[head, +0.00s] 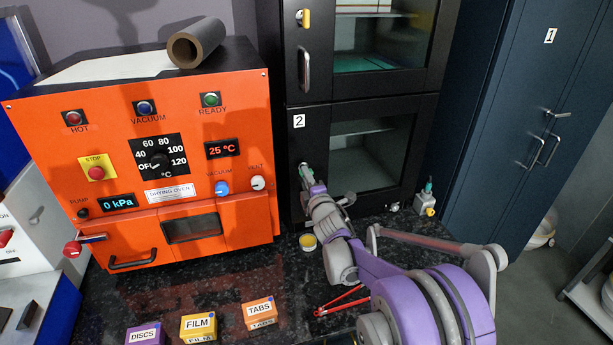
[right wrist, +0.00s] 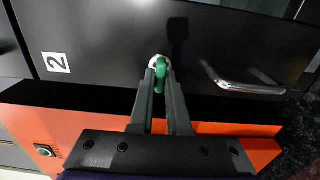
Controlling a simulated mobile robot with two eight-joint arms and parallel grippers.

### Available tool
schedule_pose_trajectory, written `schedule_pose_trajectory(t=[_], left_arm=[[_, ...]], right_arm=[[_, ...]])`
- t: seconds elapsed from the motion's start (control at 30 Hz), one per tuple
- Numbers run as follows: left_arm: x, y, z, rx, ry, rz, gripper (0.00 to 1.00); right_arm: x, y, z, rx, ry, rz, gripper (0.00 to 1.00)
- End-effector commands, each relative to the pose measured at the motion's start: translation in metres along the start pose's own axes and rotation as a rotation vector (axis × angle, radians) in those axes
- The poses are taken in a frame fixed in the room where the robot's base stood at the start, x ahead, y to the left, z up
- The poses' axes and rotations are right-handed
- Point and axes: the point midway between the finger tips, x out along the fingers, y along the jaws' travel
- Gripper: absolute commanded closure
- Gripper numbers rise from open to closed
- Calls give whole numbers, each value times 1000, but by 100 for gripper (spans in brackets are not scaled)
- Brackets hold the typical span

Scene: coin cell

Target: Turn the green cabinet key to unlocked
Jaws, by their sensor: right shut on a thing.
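The green cabinet key (right wrist: 160,72) sits in its round pale lock on the black lower cabinet door (head: 352,150), which bears the number 2. In the right wrist view the key lies between the two fingertips of my right gripper (right wrist: 159,75), which is shut on it. In the head view my right gripper (head: 307,172) reaches to the left edge of that door, and the key is mostly hidden by it. The lower door is shut. My left gripper does not show.
An orange drying oven (head: 110,235) stands close on the left of the cabinet. A yellow key (head: 303,18) is on the upper door.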

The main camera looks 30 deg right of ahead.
Motion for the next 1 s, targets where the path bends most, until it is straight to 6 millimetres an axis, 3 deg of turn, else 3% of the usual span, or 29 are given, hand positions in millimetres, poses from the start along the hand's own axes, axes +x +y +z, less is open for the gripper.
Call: schedule_pose_trajectory(t=[0.2, 0.23, 0.4, 0.77, 1.0], left_arm=[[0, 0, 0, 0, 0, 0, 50], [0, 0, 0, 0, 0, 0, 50], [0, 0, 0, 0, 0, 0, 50], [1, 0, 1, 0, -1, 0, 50], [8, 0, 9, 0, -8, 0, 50]], right_arm=[[0, 0, 0, -2, 0, 0, 100], [0, 0, 0, -2, 0, 0, 83], [0, 0, 0, -1, 0, 0, 55], [-5, 0, 0, 0, 0, 0, 55], [-47, -2, 0, -1, -1, -2, 55]])
